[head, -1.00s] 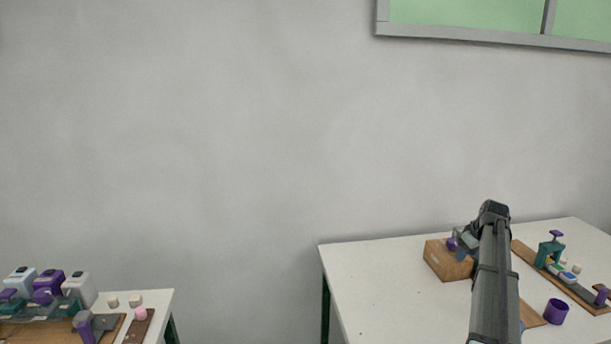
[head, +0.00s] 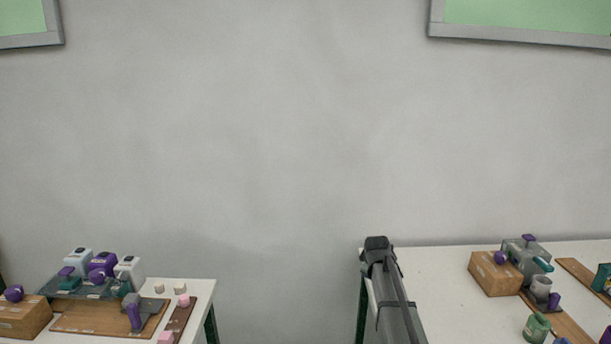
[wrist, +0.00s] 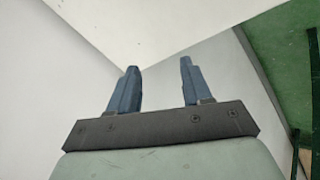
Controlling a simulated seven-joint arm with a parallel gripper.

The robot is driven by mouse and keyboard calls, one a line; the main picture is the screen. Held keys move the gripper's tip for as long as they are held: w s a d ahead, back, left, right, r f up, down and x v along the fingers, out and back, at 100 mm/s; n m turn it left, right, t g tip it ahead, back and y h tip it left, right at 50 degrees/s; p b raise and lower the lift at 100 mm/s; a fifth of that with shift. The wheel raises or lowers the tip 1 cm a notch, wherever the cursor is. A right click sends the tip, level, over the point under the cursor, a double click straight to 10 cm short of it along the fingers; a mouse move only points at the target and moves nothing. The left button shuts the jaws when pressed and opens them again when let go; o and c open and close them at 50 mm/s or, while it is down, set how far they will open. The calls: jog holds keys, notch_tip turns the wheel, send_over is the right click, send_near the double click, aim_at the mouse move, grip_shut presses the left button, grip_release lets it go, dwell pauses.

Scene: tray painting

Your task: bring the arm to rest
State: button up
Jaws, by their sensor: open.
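My gripper (wrist: 158,85) shows in the wrist view with its two blue fingers apart and nothing between them. Beyond the fingers are pale plain surfaces. In the head view my arm rises from the bottom edge, right of the middle, in front of the left end of the right table (head: 450,290). The gripper's fingers cannot be made out in the head view.
The left table (head: 205,292) holds a brown board (head: 85,318), several bottles and small blocks. The right table carries a cardboard-brown box (head: 495,275), a grey-and-purple device (head: 525,250) and a green cup (head: 536,328). A gap with bare wall lies between the tables.

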jog(key=s+a+f+n, duration=0.1)
jog(key=s+a+f, duration=0.15)
jog(key=a, duration=0.45)
jog(key=s+f+m+g, duration=0.2)
jog(key=s+f+g, duration=0.1)
jog(key=s+f, duration=0.85)
jog(key=s+f+m+g, duration=0.2)
jog(key=s+f, duration=0.7)
jog(key=f, duration=0.6)
jog(key=s+f+m+g, duration=0.2)
jog(key=s+f+g, duration=0.1)
jog(key=s, duration=1)
jog(key=s+d+f+m+g+y, duration=0.1)
jog(key=s+f+m+g, duration=0.2)
jog(key=s, duration=1.1)
jog(key=s+f+m+g, duration=0.3)
jog(key=s+f, duration=0.5)
jog(key=s, duration=0.6)
jog(key=shift+d+f, duration=0.15)
